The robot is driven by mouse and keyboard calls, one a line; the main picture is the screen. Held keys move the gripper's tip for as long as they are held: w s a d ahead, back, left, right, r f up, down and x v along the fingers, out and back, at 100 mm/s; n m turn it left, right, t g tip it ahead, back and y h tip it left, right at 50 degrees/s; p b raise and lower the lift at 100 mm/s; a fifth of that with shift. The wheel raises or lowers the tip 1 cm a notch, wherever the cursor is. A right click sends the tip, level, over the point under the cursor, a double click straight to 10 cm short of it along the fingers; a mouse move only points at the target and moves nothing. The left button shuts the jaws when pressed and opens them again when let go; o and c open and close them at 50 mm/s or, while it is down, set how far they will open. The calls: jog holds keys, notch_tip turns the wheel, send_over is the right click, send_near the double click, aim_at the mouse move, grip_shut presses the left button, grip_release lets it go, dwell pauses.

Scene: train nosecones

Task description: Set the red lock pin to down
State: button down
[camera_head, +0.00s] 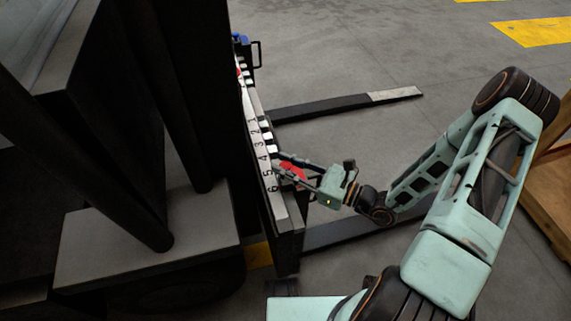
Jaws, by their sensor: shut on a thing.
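The red lock pin (292,170) is at the near end of the numbered carriage bar (258,135) of a forklift, close to the marks 5 and 6. My gripper (280,165) reaches it from the right, with one finger on each side, and is shut on it. The fingers hide part of the pin, and I cannot tell whether it is up or down.
The dark forklift mast (180,90) stands to the left. A far fork (345,105) and a near fork (335,232) extend right over the grey floor. Another red part (239,73) and a blue part (240,39) sit farther up the bar. A wooden crate (545,190) is at right.

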jog(key=shift+f, duration=0.1)
notch_tip(320, 180, down, 3)
jog(key=shift+f+b, duration=0.2)
jog(key=shift+b, duration=0.7)
jog(key=shift+r, duration=0.1)
jog(key=c, duration=1.6)
grip_release()
jog(key=v, duration=1.2)
